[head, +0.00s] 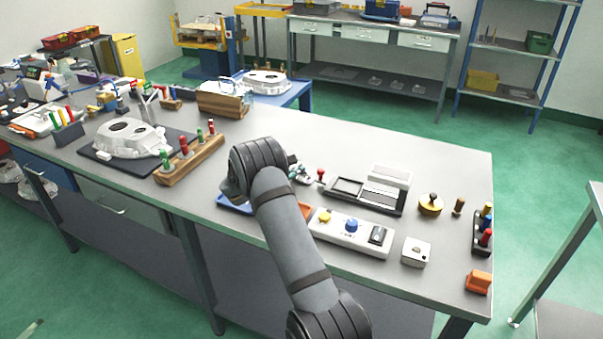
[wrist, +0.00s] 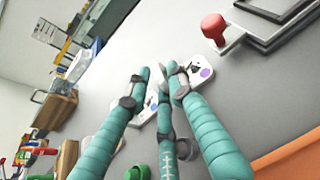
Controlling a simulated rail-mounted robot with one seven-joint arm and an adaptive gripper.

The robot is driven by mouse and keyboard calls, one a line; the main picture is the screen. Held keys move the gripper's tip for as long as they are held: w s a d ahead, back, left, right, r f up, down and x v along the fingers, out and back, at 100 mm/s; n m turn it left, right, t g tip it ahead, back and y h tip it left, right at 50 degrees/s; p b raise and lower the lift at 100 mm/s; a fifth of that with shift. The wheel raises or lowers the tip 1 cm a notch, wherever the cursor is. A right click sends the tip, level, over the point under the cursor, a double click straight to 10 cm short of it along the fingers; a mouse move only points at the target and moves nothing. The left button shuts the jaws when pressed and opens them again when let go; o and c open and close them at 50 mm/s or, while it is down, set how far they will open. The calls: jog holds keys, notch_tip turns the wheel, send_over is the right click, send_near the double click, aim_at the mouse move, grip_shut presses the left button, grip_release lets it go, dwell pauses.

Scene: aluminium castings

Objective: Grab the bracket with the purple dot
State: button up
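In the wrist view, a small white bracket with a purple dot (wrist: 206,72) lies on the grey bench top, partly covered by my right finger. A second white piece (wrist: 148,108) shows between my left and middle fingers; most of it is hidden. My gripper (wrist: 160,76) has three teal fingers with dark joints, pointing down toward the bench. The fingertips stand apart, beside and in front of the white pieces, and nothing is visibly clamped. In the head view my arm covers most of the gripper; small white pieces (head: 301,175) show just right of it.
A dark tray (head: 365,195) and a red-knobbed part (head: 321,176) are close to the right. A white control box (head: 350,233) is nearer the front edge. A wooden block with pegs (head: 190,160) and a large casting (head: 130,138) stand left.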

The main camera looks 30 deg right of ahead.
jog(key=shift+c, duration=1.4)
grip_shut()
